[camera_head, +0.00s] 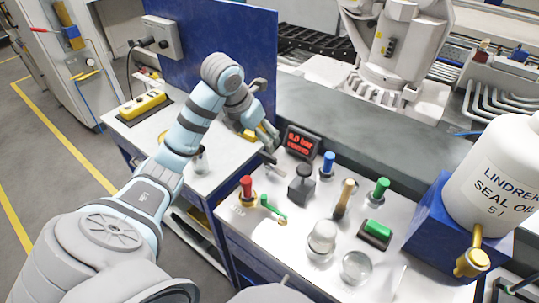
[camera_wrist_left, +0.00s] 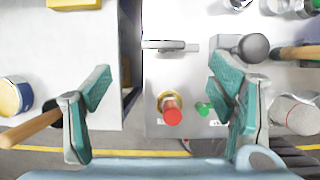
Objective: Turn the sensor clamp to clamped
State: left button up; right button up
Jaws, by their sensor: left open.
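I cannot tell for certain which fitting is the sensor clamp. A small green lever (camera_head: 271,208) lies at the left front of the white bench top, next to a red knob on a brass collar (camera_head: 247,189). A flat grey bar (camera_wrist_left: 170,46) lies by the bench's left edge. My left gripper (camera_head: 267,137) is above the bench's left edge in the head view. In the left wrist view the gripper (camera_wrist_left: 160,86) is open and empty, with teal pads wide apart. The red knob (camera_wrist_left: 171,112) shows between them; the right finger partly hides the green lever (camera_wrist_left: 204,108).
A black knob (camera_head: 302,184), blue knob (camera_head: 327,164), wooden handle (camera_head: 345,199), green knob (camera_head: 380,188) and green rocker (camera_head: 376,229) crowd the bench. A red-lit display (camera_head: 301,143) stands behind. An oil jug (camera_head: 497,175) stands right. A gap separates the left table (camera_head: 205,180).

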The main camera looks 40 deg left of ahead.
aim_at(267, 155)
pick_arm(q)
jog(key=b+x, duration=0.1)
jog(key=x, duration=0.1)
jog(key=b+x, duration=0.2)
jog(key=s+b+x, duration=0.1)
jog(key=x, duration=0.1)
jog(key=shift+d+f, duration=0.25)
jog(key=w+f, duration=0.1)
jog(key=f, duration=0.1)
jog(key=w+f, duration=0.2)
jog(key=shift+w+a+f+b, duration=0.1)
jog(key=shift+a+b, duration=0.05)
jog(key=shift+b, duration=0.15)
jog(key=shift+f, duration=0.15)
jog(key=shift+s, duration=0.25)
jog(key=shift+c, duration=0.6)
jog(key=shift+w, duration=0.1)
jog(key=c, duration=1)
jog(key=shift+c, duration=0.2)
pick_arm(e)
notch_tip(267, 155, down, 6)
jog(key=shift+s+f, duration=0.2)
